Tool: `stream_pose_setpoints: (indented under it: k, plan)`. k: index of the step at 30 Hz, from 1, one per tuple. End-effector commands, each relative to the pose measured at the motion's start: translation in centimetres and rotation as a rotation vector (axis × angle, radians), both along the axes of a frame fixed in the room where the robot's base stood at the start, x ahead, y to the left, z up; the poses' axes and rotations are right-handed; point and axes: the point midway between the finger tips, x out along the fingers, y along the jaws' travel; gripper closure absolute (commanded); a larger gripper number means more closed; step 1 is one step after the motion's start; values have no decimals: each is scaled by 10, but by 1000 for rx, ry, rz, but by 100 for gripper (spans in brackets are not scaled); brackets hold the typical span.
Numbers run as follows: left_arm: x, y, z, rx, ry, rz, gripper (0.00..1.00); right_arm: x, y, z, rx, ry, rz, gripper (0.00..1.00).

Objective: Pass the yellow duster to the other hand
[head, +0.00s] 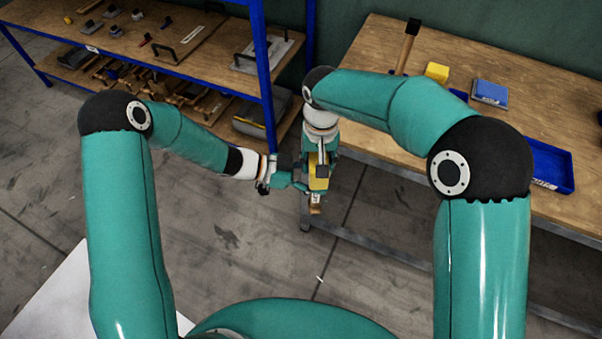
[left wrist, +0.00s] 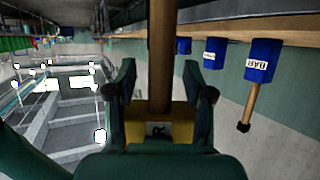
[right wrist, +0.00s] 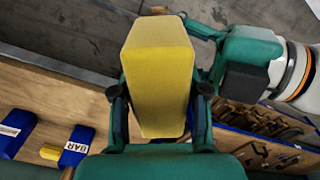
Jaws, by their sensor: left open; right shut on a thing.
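The yellow duster (head: 319,183) is held in the air between my two arms, in front of the workbench. My right gripper (right wrist: 160,92) is shut on its yellow body (right wrist: 160,60), with one finger on each side. My left gripper (head: 291,180) comes in from the left, close to the duster, and is open. In the left wrist view the duster's yellow part (left wrist: 132,134) shows low between the spread left fingers, and a brown bar (left wrist: 162,60) rises between them. Whether the left fingers touch it I cannot tell.
The wooden workbench (head: 510,55) at right carries a black-headed mallet (head: 407,48), a yellow block (head: 437,71), a blue box (head: 490,93) and a blue tray (head: 548,178). A blue-framed shelf (head: 262,60) with tools stands at back left. Open floor lies below the grippers.

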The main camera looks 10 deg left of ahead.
Motion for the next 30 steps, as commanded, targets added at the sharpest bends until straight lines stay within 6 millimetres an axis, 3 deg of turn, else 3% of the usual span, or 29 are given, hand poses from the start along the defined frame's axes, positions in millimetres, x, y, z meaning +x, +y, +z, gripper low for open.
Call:
stream_pose_setpoints:
  k: [4, 14, 23, 26, 27, 30]
  plan:
    - [2, -10, -4, 0, 0, -1, 48, 0, 0, 0, 0, -1, 0, 100]
    - [2, -12, -5, 0, 0, 0, 48, 0, 0, 0, 0, -1, 0, 100]
    - [2, -12, -5, 0, 0, 0, 98, 0, 0, 0, 0, -1, 0, 100]
    - [2, -12, -5, 0, 0, 0, 100, 0, 0, 0, 0, -1, 0, 100]
    - [2, -12, -4, -1, -1, 0, 100, 0, 0, 0, 0, -1, 0, 53]
    - [2, -12, -4, -1, -1, 0, 100, 0, 0, 0, 0, -1, 0, 37]
